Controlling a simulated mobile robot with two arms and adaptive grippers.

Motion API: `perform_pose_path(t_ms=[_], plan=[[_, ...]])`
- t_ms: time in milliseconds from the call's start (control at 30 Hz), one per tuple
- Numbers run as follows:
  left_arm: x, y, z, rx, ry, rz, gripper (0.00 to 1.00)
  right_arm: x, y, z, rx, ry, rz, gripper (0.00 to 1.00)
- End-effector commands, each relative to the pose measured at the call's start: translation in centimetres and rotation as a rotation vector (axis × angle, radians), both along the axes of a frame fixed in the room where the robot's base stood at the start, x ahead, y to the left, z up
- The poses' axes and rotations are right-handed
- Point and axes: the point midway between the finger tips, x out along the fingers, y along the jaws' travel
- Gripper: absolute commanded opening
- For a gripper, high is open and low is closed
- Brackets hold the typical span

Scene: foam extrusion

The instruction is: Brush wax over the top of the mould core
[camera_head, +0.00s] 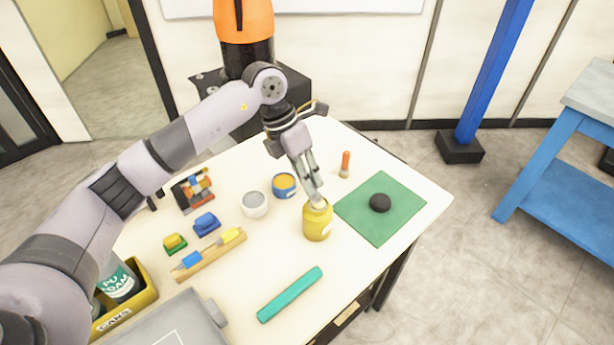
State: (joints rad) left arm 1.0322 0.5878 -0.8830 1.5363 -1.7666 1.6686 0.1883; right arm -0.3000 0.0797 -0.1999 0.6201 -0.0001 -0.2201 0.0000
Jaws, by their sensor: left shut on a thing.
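My left gripper (312,184) reaches down from the upper left to the top of a yellow jar (317,225), which stands upright on the table. The gripper is shut on a small pale piece (318,203) at the jar's mouth. I cannot tell whether this is a brush or part of the jar. A round black piece (380,203), which looks like the mould core, lies on a green mat (372,228) to the right of the jar, apart from the gripper. I see no wax on its top. My right gripper is out of view.
On the white table (235,285) are a white cup (254,205), a blue tin (285,186), an orange-handled tool (345,164), a teal bar (290,294) and a wooden rack (208,255). A yellow crate (137,302) holds cans. Bare table lies in front of the jar.

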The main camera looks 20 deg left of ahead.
Motion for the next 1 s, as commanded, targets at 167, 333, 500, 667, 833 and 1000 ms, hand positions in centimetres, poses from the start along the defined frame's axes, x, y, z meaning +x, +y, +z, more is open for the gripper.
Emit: perform_pose_path(t_ms=[167, 333, 500, 667, 833, 1000], plan=[[0.1, 0.0, 1.9, -0.001, -0.005, 0.001, 0.0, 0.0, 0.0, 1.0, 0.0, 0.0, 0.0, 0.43], [0.1, 0.0, 3.2, -0.001, -0.004, 0.0, 0.0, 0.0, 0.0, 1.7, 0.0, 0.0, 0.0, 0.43], [0.1, 0.0, 4.7, -0.003, -0.006, 0.0, 0.0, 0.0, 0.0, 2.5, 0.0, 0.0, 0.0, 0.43], [0.1, 0.0, 5.9, -0.003, -0.006, 0.0, 0.0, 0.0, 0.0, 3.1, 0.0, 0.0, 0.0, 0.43], [0.1, 0.0, 6.7, -0.002, -0.005, 0.001, 0.0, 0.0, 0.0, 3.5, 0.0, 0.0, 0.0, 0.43], [0.1, 0.0, 6.7, -0.003, -0.004, 0.001, 0.0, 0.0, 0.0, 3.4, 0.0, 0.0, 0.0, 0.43]])
